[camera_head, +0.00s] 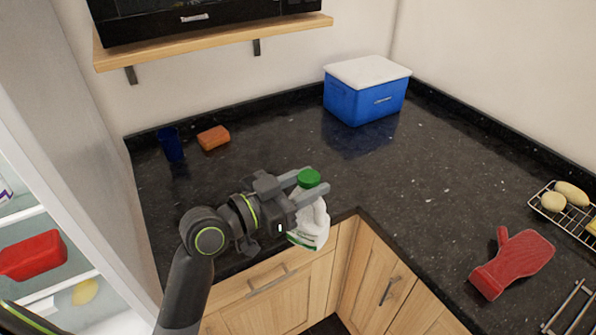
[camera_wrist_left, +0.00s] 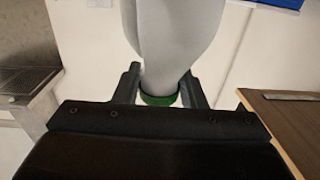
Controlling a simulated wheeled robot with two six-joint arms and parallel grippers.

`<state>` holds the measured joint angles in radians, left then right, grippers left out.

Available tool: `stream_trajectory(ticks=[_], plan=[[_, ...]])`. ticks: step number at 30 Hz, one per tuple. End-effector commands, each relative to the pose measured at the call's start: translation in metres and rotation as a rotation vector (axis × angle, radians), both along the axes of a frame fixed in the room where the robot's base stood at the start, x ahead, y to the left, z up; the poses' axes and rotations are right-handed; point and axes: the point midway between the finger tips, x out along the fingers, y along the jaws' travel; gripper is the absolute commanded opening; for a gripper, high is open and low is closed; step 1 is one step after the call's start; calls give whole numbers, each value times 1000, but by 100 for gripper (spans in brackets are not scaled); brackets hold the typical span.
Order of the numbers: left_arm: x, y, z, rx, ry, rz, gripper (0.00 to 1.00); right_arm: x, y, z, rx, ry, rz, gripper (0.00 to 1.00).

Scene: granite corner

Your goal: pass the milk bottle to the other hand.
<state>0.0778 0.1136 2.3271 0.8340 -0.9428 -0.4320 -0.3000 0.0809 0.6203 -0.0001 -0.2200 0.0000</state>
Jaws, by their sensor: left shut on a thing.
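The milk bottle (camera_head: 311,229) is white with a green cap and hangs upright in front of the counter's inner corner. My left gripper (camera_head: 309,186) is shut on it near the neck, just below the cap. In the left wrist view the bottle (camera_wrist_left: 172,40) appears upside down, with its green cap low between the two fingers of the gripper (camera_wrist_left: 160,92). Part of the bottle is hidden by the gripper in the head view. My right gripper is in neither view.
The dark granite counter (camera_head: 400,190) has a wide clear middle. A blue cooler (camera_head: 362,100) stands at the back, with a blue cup (camera_head: 171,144) and an orange sponge (camera_head: 213,138) at the left. A red oven mitt (camera_head: 514,262) and a wire rack (camera_head: 566,212) lie at the right.

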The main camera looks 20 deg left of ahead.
Motion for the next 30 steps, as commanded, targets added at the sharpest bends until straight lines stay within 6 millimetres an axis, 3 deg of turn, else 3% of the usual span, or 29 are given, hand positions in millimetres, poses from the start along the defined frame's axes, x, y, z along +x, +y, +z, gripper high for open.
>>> stream_trajectory(ticks=[24, 30], plan=[[-33, -71, -45, -5, -4, -688, 0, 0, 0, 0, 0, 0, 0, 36], [-37, -79, -52, -5, -4, -776, 0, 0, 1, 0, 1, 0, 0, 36]])
